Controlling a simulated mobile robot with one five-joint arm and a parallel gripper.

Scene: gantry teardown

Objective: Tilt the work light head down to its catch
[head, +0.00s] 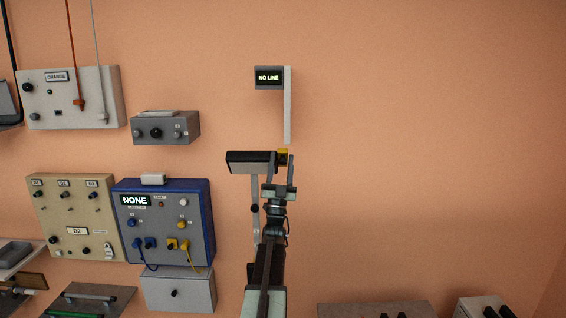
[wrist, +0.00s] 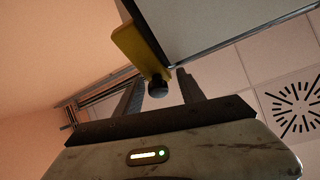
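The work light head (head: 251,161), a dark box with a pale lower face, sits on a thin grey post (head: 255,195) against the wall. It looks close to level. A yellow tab (head: 283,153) shows at its right end. In the wrist view the light head's pale panel (wrist: 215,28) fills the top, with the yellow tab (wrist: 138,45) and a dark round knob (wrist: 158,86) beside it. My gripper (head: 281,168) is just below the tab, pointing up. In the wrist view my gripper (wrist: 160,86) has its fingers apart, with the knob between them. I cannot tell whether they touch it. The catch is not clearly visible.
A "NO LINE" display (head: 269,78) and a pale vertical bar (head: 287,105) are above the light head. A blue box reading "NONE" (head: 205,220), a beige panel (head: 75,210) and a grey box (head: 165,128) are on the left. The wall at right is bare.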

